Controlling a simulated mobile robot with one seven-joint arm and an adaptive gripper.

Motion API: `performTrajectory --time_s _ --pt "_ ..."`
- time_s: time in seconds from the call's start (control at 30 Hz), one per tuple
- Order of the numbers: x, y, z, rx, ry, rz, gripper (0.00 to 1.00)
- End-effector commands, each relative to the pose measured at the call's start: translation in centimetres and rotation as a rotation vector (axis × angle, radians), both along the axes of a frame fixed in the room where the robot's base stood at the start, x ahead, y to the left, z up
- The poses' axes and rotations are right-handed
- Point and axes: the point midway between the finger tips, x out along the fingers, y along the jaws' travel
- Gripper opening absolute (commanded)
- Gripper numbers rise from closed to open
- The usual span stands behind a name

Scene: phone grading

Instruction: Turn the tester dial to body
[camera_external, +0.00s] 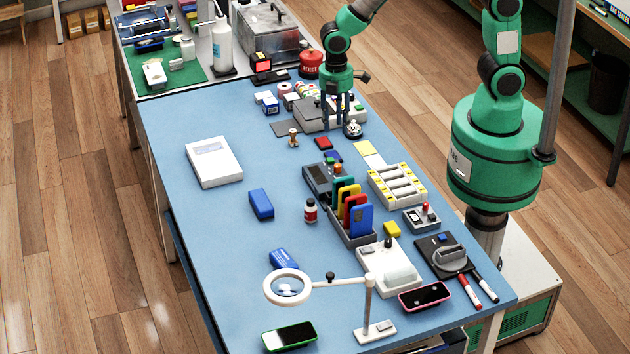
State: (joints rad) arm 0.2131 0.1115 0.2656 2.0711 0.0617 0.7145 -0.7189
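My gripper (337,118) points straight down at the far right part of the blue table. Its slim dark fingers show a gap between them, with nothing seen held. They hang in front of or over a grey box (309,117), close to a small silver, round-topped thing (353,130); contact cannot be told. A dark grey-blue box with a screen and small coloured knobs (318,180) stands nearer, behind the upright phones; it looks like a tester. A smaller grey box with a red knob (422,218) stands to its right.
A rack of coloured phones (356,238), a battery tray (397,186) and a white device (388,268) crowd the table's right side. A ring magnifier (287,288) stands in front. The left side (190,225) is mostly clear around a white box (214,162).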

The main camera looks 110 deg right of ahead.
Motion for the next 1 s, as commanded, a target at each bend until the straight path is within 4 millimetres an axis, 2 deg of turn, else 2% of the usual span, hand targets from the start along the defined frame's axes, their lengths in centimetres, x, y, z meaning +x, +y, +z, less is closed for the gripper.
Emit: performTrajectory --time_s 0.13,0.67,0.87,1.0 --pt "0.1 -0.3 -1.0 0.004 0.013 0.011 0.37" --pt "0.2 -0.3 -1.5 0.004 0.014 0.013 0.37" --pt "0.1 -0.2 -3.1 0.005 0.014 0.012 0.37" --pt "0.1 -0.1 -4.9 0.005 0.014 0.012 0.37"
